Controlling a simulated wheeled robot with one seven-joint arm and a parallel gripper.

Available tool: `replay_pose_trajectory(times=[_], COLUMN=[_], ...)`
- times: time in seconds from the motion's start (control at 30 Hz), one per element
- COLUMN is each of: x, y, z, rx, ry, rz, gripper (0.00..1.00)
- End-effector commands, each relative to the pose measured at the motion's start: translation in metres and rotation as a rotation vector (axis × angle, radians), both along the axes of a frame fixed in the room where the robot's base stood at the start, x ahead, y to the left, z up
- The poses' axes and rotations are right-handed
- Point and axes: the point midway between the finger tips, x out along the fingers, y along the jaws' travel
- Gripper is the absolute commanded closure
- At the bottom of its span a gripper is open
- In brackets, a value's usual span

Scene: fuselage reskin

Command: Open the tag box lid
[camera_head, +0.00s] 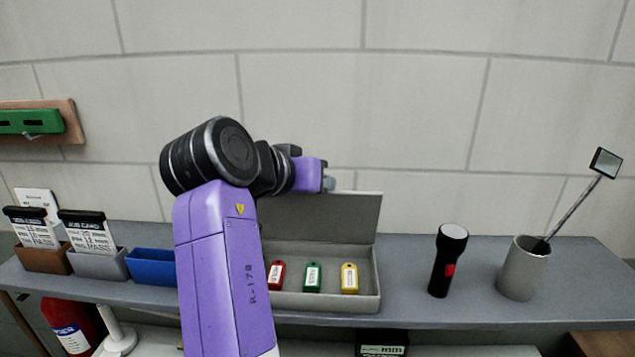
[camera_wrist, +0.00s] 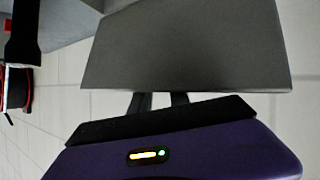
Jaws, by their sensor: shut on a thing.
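The grey tag box (camera_head: 320,301) sits on the shelf. Its lid (camera_head: 350,222) stands raised and nearly upright at the back, so the inside shows. A red tag (camera_head: 276,275), a green tag (camera_head: 312,278) and a yellow tag (camera_head: 349,278) are in the box. My gripper (camera_head: 328,184) is at the top edge of the lid. In the wrist view, its two fingers (camera_wrist: 158,101) meet the edge of the grey lid (camera_wrist: 185,45) and are shut on it. My arm hides the left end of the box and lid.
A black flashlight (camera_head: 448,262) stands right of the box, and a grey cup (camera_head: 523,272) holds an inspection mirror (camera_head: 605,163). A blue bin (camera_head: 152,267), a grey bin (camera_head: 98,265) and a brown bin (camera_head: 44,259) are at left. The tiled wall (camera_head: 420,120) is close behind.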

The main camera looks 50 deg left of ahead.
Motion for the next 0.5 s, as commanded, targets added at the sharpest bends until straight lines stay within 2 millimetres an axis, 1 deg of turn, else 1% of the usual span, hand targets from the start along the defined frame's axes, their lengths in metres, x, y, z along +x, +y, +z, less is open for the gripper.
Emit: replay_pose_trajectory(times=[0.03,0.07,0.1,0.17,0.37,0.5], x=[-0.008,-0.008,-0.008,-0.007,-0.007,-0.017], y=[0.004,0.004,0.004,0.004,0.003,-0.001], z=[-0.016,-0.016,-0.016,-0.016,-0.015,-0.008], rx=[-0.021,-0.021,-0.02,-0.02,-0.018,-0.014], ry=[0.022,0.022,0.022,0.022,0.021,0.017], rz=[0.012,0.012,0.013,0.013,0.012,0.012], gripper=[1.0,0.76,0.68,0.58,0.58,0.58])
